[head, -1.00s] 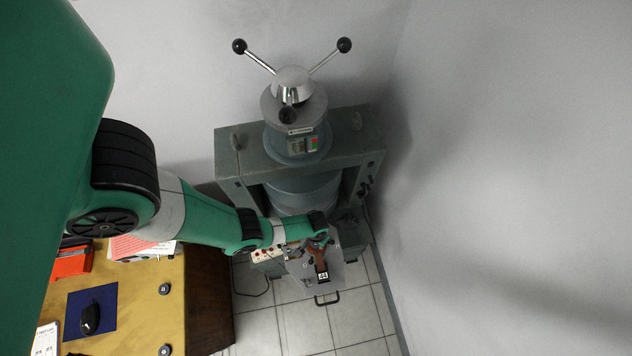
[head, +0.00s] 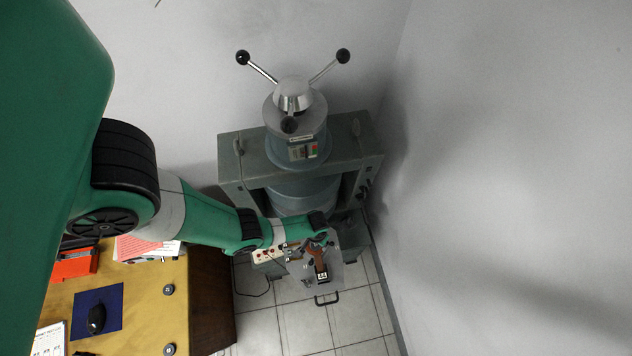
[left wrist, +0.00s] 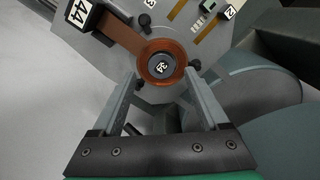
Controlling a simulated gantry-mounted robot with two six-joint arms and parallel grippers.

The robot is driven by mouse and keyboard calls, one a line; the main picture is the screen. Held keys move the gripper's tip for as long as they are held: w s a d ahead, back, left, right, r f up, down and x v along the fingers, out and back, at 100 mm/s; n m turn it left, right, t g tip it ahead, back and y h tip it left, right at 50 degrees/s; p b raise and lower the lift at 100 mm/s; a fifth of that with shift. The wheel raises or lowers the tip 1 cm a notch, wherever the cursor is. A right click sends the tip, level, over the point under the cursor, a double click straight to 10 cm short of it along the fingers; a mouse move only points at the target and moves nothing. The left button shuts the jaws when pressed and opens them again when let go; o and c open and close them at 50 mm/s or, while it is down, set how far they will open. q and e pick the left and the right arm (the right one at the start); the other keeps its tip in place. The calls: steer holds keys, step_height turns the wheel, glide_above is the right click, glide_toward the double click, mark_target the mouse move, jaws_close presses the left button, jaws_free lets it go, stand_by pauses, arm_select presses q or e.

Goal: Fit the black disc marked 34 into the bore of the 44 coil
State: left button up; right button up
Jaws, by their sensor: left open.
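In the left wrist view, the black disc marked 34 (left wrist: 160,66) lies inside the copper ring of the 44 coil (left wrist: 124,34). The copper shows all around it; how deep it sits I cannot tell. The coil's arm runs to its black 44 label (left wrist: 82,13), and it also shows in the head view (head: 319,258). My left gripper (left wrist: 160,76) is open, its two fingers on either side of the ring with nothing gripped. In the head view my left gripper (head: 317,241) hangs over the coil, partly hiding it. My right gripper is not in view.
The large grey magnet (head: 300,150) with its handles stands behind the coil. A wooden desk (head: 140,305) at lower left carries a blue mat (head: 80,325) with a mouse (head: 97,319) and two small dark discs (head: 168,289). Other labelled pieces (left wrist: 205,18) lie near the coil.

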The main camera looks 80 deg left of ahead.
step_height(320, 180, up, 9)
steer(key=p, duration=0.7)
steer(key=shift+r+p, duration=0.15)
steer(key=shift+p, duration=0.15)
